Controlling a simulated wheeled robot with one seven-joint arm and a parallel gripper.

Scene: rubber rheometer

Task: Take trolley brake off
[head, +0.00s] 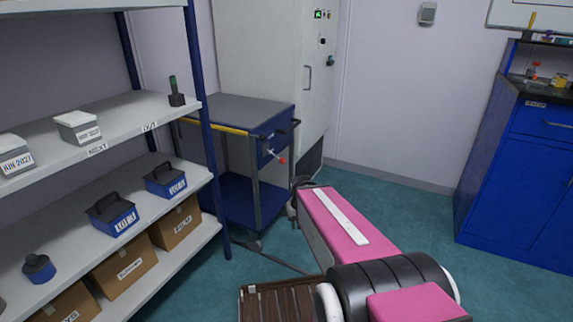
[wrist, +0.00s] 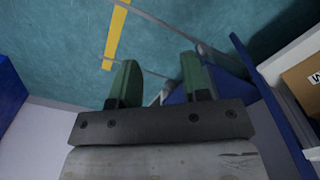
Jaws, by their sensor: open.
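The trolley (head: 240,108) stands left of centre in the head view, with a grey top, blue sides and lower shelf, and a yellow bar along its left edge. A small lever with a red tip (head: 281,160) sticks out from its front below the black handles; I cannot tell whether this is the brake. My gripper is mostly hidden behind my pink arm in the head view, low in front of the trolley. In the wrist view my gripper (wrist: 160,82) has its two green fingers apart with nothing gripped. A blue surface, perhaps the trolley, shows beyond the right finger.
A shelf rack (head: 150,112) with boxes and blue containers stands at the left, its blue post close to the trolley. A tall white cabinet (head: 268,60) is behind the trolley. A blue bench (head: 520,165) is at the right.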

